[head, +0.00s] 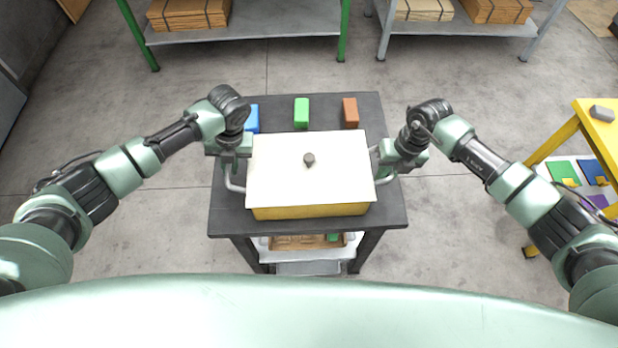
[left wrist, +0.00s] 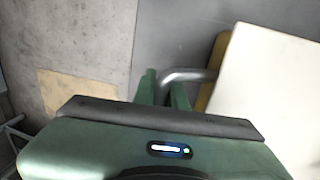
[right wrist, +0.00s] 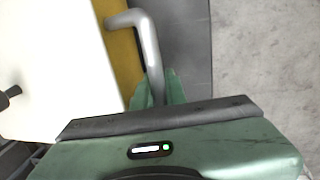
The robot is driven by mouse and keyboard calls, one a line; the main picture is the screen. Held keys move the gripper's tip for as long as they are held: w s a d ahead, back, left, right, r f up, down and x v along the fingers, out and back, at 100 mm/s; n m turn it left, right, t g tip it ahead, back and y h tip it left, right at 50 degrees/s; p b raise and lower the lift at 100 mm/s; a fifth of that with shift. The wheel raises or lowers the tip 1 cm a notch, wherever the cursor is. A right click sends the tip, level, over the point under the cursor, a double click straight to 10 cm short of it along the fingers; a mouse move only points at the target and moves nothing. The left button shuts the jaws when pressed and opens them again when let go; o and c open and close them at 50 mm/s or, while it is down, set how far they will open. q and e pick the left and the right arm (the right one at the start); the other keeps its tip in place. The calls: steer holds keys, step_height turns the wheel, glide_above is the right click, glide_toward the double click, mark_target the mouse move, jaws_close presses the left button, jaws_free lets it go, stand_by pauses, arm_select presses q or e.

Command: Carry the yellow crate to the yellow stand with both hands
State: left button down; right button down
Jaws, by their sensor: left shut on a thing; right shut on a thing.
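The yellow crate (head: 310,211) has a white lid (head: 280,180) with a dark knob and a grey bar handle on each side. It is on or just above the dark table; I cannot tell which. My left gripper (head: 239,158) is shut on the left handle, also seen in the left wrist view (left wrist: 185,75). My right gripper (head: 382,157) is shut on the right handle, which shows in the right wrist view (right wrist: 150,50). The yellow stand (head: 555,138) is at the right edge of the head view, only partly in view.
Blue (head: 252,118), green (head: 301,112) and red-brown (head: 350,112) blocks stand on the dark table (head: 390,205) behind the crate. A grey object (head: 601,113) lies on the stand's top. Shelves with boxes stand at the back. Clear floor lies between table and stand.

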steer(key=shift+d+r+p, duration=0.1)
steer(key=shift+r+p, duration=1.5)
steer(key=shift+r, duration=0.35)
